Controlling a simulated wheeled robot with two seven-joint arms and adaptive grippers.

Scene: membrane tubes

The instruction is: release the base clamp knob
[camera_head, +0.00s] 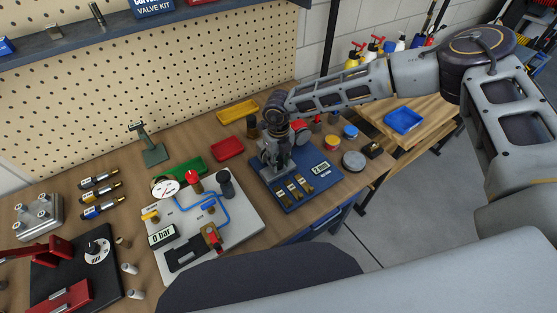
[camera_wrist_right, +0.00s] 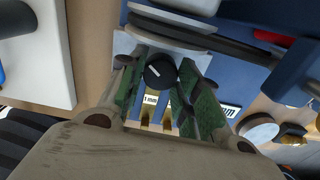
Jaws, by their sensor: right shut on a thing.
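The black round knob (camera_wrist_right: 160,71) with a white line on top sits between the green-padded fingers of my right gripper in the right wrist view. My right gripper (camera_head: 275,166) is over the back left part of a blue base (camera_head: 318,192) in the head view, fingers pointing down. It is shut on the knob, and hides it in the head view. Brass pieces (camera_head: 293,188) with white labels lie on the front of the base, and a small display (camera_head: 320,168) sits at its right. My left gripper is not in view.
A grey plate (camera_head: 245,232) with blue tubing and a gauge (camera_head: 166,188) stands left of the base. Red (camera_head: 228,148) and yellow (camera_head: 238,111) trays lie behind it. Round pieces, including a grey disc (camera_head: 354,160), stand to the right. The table edge is close in front.

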